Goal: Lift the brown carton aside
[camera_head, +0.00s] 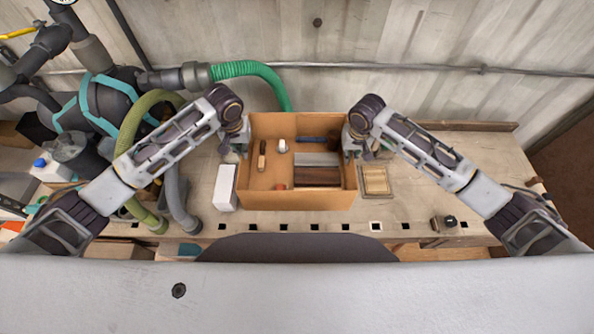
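The brown carton (297,200) stands upright and open at the top on the workbench. Inside it lie several small items, among them a dark brown block (317,174), a white piece (283,146) and a blue bar (312,139). My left gripper (240,147) is at the upper part of the carton's left wall. My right gripper (353,149) is at the same height on its right wall. Both point down and are partly hidden by their own wrists, so I cannot tell whether the fingers are closed on the walls.
A white box (225,187) stands close left of the carton. A wooden-framed panel (375,181) lies close on its right. A small dark object (449,221) is near the front edge. Hoses (250,70) and machinery crowd the left. The bench right of the panel is mostly clear.

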